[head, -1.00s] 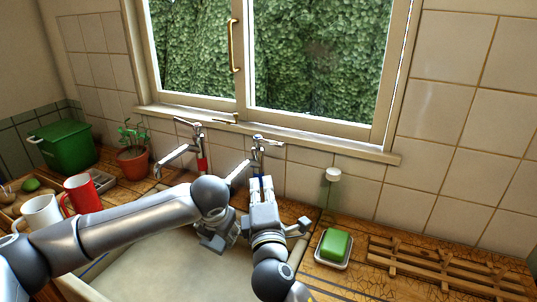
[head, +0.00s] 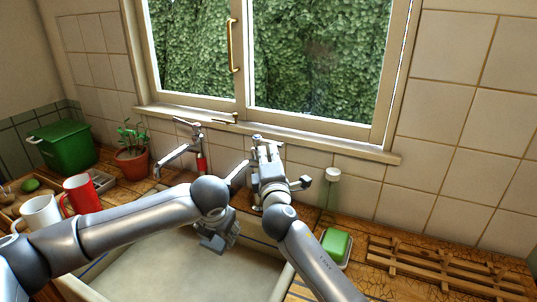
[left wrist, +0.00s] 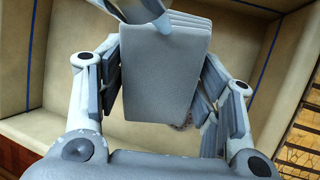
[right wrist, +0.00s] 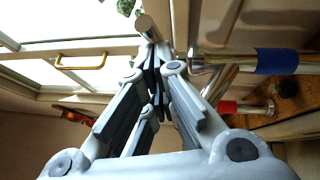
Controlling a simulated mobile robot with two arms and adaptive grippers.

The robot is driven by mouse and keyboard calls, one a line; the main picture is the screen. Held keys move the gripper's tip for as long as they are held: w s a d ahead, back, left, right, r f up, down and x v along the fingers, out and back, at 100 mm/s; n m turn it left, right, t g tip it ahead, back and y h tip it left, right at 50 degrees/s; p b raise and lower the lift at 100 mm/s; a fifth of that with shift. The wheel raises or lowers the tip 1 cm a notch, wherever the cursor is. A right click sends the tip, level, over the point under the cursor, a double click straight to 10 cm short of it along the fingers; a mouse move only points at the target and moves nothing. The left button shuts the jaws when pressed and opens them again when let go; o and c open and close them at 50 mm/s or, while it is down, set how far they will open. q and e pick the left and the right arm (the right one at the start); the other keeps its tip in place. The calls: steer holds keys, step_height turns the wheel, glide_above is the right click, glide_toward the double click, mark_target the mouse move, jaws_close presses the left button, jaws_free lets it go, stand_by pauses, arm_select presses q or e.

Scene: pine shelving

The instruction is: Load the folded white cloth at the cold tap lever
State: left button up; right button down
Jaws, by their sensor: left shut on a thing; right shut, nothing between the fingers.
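The folded white cloth (left wrist: 165,75) shows grey-white and layered in the left wrist view. My left gripper (head: 213,242) is shut on it, low over the sink; in the head view I cannot make the cloth out from the gripper. The cold tap, with its blue band (right wrist: 277,61), stands behind my right gripper (head: 266,148), which hides most of it in the head view. Its lever (head: 257,138) shows just above that gripper. In the right wrist view, my right gripper (right wrist: 154,62) is shut and empty, its fingertips close to the lever end (right wrist: 150,28); contact is unclear.
The hot tap with a red band (head: 201,163) stands left of the cold tap. A green sponge (head: 337,243) in a dish and a wooden rack (head: 440,270) lie right of the sink (head: 190,270). Mugs, a potted plant (head: 132,158) and a green bin (head: 62,145) are left.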

stand_by(0.4)
steer(key=y, duration=0.1)
steer(key=w+d+n+y, duration=0.1)
steer(key=d+n+g+y, duration=0.1)
steer(key=y, duration=0.1)
steer(key=shift+w+d, duration=0.25)
steer(key=shift+s+a, duration=0.1)
steer(key=a+v, duration=0.1)
steer(key=v, duration=1.2)
steer(key=shift+s+a, duration=0.2)
steer(key=shift+a, duration=0.1)
